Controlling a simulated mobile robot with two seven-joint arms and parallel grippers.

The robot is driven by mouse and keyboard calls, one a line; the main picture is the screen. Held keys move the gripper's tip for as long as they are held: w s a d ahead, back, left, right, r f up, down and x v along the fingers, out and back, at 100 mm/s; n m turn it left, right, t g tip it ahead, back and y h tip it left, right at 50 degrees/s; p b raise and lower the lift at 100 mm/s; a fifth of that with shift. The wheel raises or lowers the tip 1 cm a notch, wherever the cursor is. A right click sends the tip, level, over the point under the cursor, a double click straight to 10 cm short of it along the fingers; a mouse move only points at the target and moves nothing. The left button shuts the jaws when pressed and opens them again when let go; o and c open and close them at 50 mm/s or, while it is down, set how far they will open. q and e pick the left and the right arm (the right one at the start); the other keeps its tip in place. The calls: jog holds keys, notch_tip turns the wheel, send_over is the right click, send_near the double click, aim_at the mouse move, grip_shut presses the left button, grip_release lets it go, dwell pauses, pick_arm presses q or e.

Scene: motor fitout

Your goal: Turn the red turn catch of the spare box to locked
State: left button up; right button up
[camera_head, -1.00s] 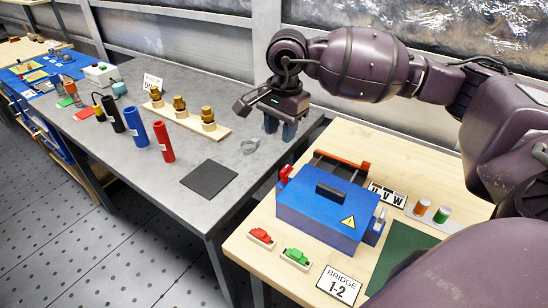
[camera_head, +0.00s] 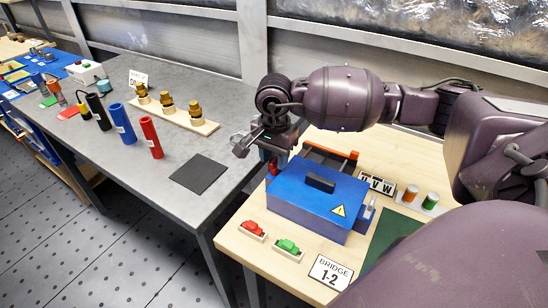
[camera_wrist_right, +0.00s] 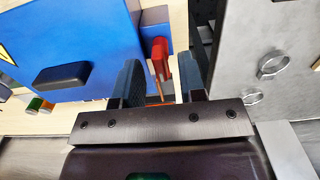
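The blue box (camera_head: 320,203) with a black handle and a yellow warning label stands on the wooden table. Its red turn catch (camera_wrist_right: 160,58) is at the box's side, at the left end in the head view (camera_head: 273,168). My right gripper (camera_head: 270,156) is lowered over that catch, pointing down. In the right wrist view the two dark fingers (camera_wrist_right: 160,80) are apart, one on each side of the catch, with visible gaps, so it is open. In the head view the gripper partly hides the catch. My left gripper is not in view.
Behind the box is a dark frame with an orange-red bar (camera_head: 331,149). A U V W plate (camera_head: 377,186) and orange and green cylinders (camera_head: 411,193) stand to the right. Red (camera_head: 252,229) and green (camera_head: 287,247) pieces lie in front. The grey table (camera_head: 200,130) is left.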

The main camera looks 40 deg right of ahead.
jog(key=shift+f, duration=0.2)
grip_shut()
